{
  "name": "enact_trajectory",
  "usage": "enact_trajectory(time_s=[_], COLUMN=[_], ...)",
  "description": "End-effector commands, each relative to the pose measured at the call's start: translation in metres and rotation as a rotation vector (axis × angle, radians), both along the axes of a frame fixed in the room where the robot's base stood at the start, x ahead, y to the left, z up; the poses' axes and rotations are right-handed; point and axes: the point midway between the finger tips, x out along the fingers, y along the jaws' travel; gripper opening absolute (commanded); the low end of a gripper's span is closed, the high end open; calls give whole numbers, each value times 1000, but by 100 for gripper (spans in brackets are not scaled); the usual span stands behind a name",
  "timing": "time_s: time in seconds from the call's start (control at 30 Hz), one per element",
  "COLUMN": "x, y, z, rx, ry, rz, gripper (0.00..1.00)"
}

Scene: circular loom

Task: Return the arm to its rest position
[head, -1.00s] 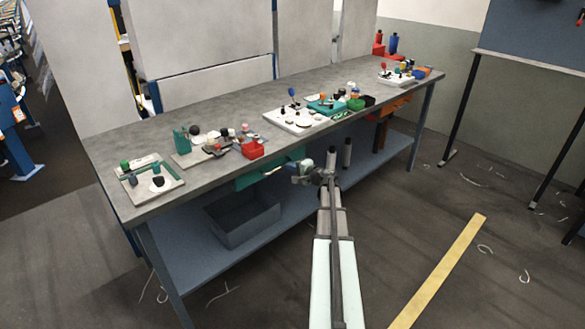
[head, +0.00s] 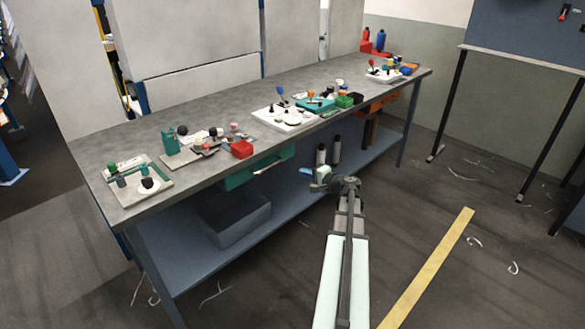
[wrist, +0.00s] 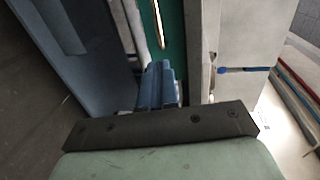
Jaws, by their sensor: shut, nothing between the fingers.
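My gripper (head: 306,172) is at the end of my arm, in front of the long workbench (head: 95,150) and a little below its top edge. In the head view it is small and points left toward the bench front. In the wrist view its blue fingers (wrist: 158,86) are together with nothing between them. The green drawer (head: 240,178) under the bench top is to the left of my gripper, with a gap between them in the head view. The wrist view also shows a green face with a pale bar on it (wrist: 158,25).
Several boards with small parts, such as the white board (head: 285,120), stand on the bench. A red bin (head: 242,149) sits near its front edge. A grey bin (head: 232,222) and two dark cylinders stand on the lower shelf. The floor right of my arm is open, with a yellow strip (head: 430,268).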

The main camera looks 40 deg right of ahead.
Motion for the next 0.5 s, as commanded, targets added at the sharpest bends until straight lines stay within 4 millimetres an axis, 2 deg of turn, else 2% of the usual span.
enact_trajectory(time_s=[0.33,0.5], x=[-3,-9], y=[2,12], z=[1,-18], rx=[12,-26], ry=[0,95], rz=[11,66], gripper=[0,0])
